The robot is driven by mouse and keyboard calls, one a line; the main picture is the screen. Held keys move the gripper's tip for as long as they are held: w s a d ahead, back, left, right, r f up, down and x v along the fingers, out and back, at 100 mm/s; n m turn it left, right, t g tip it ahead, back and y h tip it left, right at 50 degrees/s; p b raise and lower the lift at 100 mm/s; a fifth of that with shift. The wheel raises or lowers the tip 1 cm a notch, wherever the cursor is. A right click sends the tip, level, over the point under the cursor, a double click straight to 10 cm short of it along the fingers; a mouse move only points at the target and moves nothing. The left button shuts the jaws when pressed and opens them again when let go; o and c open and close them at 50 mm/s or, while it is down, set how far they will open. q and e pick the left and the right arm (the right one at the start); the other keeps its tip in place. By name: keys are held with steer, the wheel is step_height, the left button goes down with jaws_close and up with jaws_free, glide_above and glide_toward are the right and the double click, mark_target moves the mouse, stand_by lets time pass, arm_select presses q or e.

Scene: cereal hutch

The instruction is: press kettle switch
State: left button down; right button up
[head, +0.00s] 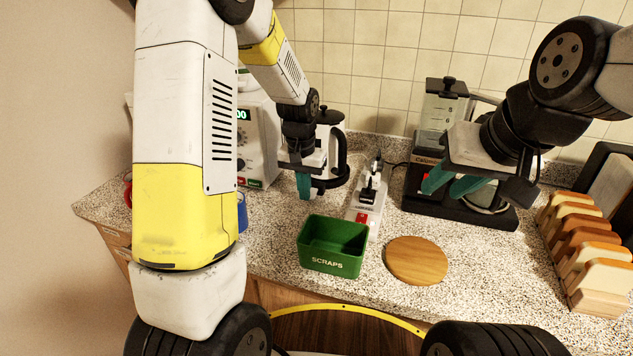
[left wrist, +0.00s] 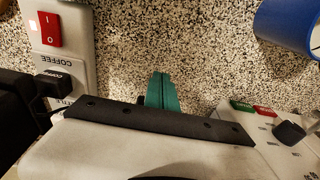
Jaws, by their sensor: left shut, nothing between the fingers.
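A white power strip (head: 368,205) stands on the counter with a red rocker switch (head: 362,218) at its near end. In the left wrist view the strip (left wrist: 78,50) is at the left, with a red rocker switch (left wrist: 47,29), a COFFEE label and a black plug. A KETTLE label there is partly hidden by my gripper body. The kettle (head: 325,133), with a black lid and handle, is partly hidden behind my left gripper. My left gripper (head: 304,186) is shut and empty, pointing down left of the strip; its teal fingertips (left wrist: 161,90) are together. My right gripper (head: 452,187) is open before the coffee maker.
A green SCRAPS bin (head: 333,262) stands near the front, beside a round wooden board (head: 417,260). The coffee maker (head: 415,180) and a toast rack (head: 583,245) are right. A blue mug (left wrist: 285,25) and a white appliance (head: 257,130) are left.

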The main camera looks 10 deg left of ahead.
arm_select(q)
step_height(320, 180, up, 8)
steer(key=shift+s, duration=0.35)
stand_by(0.4)
steer(key=s+r+t, duration=0.1)
steer(key=s+r, duration=0.3)
steer(key=s, duration=0.3)
steer(key=s+a+r+n+t+h, duration=0.1)
steer(key=s+r+t, duration=0.1)
steer(key=s+r, duration=0.2)
steer(key=s+a+r+t+h, duration=0.1)
steer(key=s+r, duration=0.3)
steer(key=s, duration=0.7)
steer(key=shift+n+t, duration=0.3)
steer(key=shift+t, duration=0.2)
